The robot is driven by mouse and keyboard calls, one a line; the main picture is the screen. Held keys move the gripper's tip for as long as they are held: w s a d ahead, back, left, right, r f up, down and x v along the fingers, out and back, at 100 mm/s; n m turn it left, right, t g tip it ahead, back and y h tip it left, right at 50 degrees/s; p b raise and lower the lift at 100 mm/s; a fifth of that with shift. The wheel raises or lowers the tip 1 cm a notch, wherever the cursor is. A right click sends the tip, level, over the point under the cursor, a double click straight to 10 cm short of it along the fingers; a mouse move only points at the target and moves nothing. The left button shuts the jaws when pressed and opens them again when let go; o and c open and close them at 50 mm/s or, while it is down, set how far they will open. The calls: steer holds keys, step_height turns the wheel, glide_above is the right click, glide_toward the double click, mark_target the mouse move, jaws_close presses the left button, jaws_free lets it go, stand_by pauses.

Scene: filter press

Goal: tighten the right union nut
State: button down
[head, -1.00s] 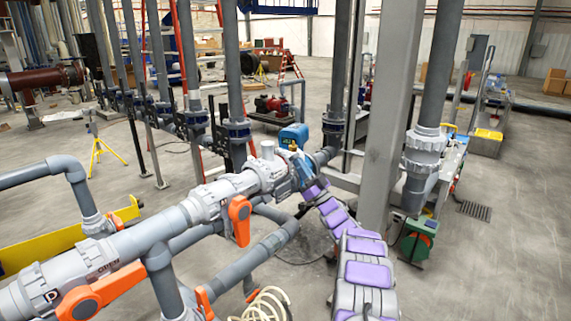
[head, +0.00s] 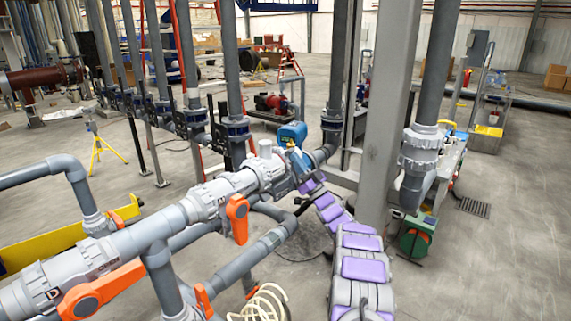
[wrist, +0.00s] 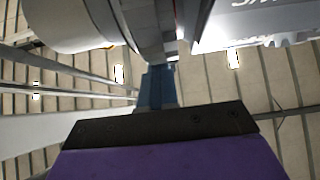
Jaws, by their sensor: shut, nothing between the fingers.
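A grey plastic pipe run crosses the head view, with ribbed union nuts on either side of its orange-handled valve. The right union nut (head: 266,174) is the light grey ribbed ring near the far right end of the run. My blue gripper (head: 296,160) is at the right side of this fitting, shut and empty. Whether it touches the nut cannot be told. In the wrist view my gripper (wrist: 158,85) points up beneath large grey fittings, and its fingertips are partly lost against them.
An orange valve handle (head: 237,218) hangs left of the nut. A blue motor-like housing (head: 292,134) stands just behind my gripper. A thick grey column (head: 388,110) rises close to the right of my arm. Lower grey pipes (head: 262,250) run under the main line.

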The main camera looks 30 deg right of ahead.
steer(key=b+v, duration=0.1)
steer(key=v, duration=0.6)
steer(key=shift+w+f, duration=0.35)
steer(key=shift+f, duration=0.05)
steer(key=shift+a, duration=0.15)
